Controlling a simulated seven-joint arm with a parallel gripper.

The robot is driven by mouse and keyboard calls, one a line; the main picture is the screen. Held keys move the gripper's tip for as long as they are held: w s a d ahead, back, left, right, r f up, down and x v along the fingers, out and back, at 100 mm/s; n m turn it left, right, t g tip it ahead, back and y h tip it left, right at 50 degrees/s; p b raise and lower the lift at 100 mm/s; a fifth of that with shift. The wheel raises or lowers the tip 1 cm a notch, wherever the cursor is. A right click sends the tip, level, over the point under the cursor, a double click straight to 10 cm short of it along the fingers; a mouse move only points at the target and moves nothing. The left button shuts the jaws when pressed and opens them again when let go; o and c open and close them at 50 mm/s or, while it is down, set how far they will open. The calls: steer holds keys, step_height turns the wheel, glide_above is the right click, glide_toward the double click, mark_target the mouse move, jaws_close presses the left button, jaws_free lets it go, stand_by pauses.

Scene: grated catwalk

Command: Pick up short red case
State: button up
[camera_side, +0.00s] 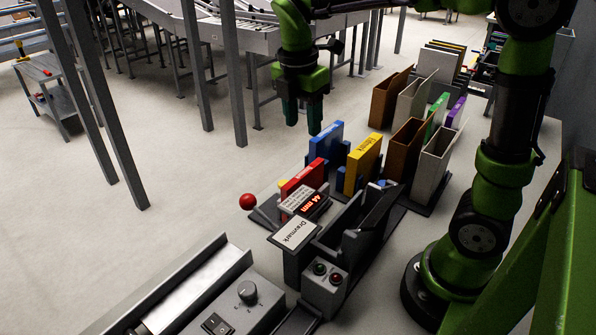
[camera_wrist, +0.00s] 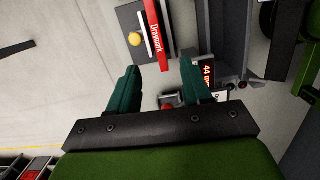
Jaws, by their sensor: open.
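The short red case (camera_side: 303,178) stands upright in the side view, in front of a blue case (camera_side: 326,142) and left of a yellow case (camera_side: 362,164). Its lower part is partly hidden by a sign and display. In the wrist view the red case (camera_wrist: 158,32) shows as a narrow strip with white lettering, at the top centre beyond my fingertips. My gripper (camera_side: 303,122) hangs fingers down, above and behind the cases in the side view. It is open and empty, and its green fingers also show in the wrist view (camera_wrist: 160,72).
A display reading 44 mm (camera_side: 311,201) stands just in front of the red case. A red ball (camera_side: 247,201) is to its left. Brown holders (camera_side: 404,147) and white holders (camera_side: 432,163) stand to the right. A control box (camera_side: 324,286) is nearer the camera.

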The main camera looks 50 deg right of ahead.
mark_target(304, 173)
steer(key=shift+n, duration=0.3)
steer(key=f, duration=0.3)
steer(key=d+f, duration=0.1)
steer(key=f, duration=0.7)
steer(key=shift+d, duration=0.15)
steer(key=shift+w+d+f, duration=0.15)
steer(key=shift+w+f, duration=0.05)
steer(key=shift+f, duration=1.3)
steer(key=shift+w+d+f, duration=0.1)
steer(key=shift+w+f, duration=0.05)
steer(key=shift+f, duration=1.3)
steer(key=shift+c, duration=0.3)
jaws_close()
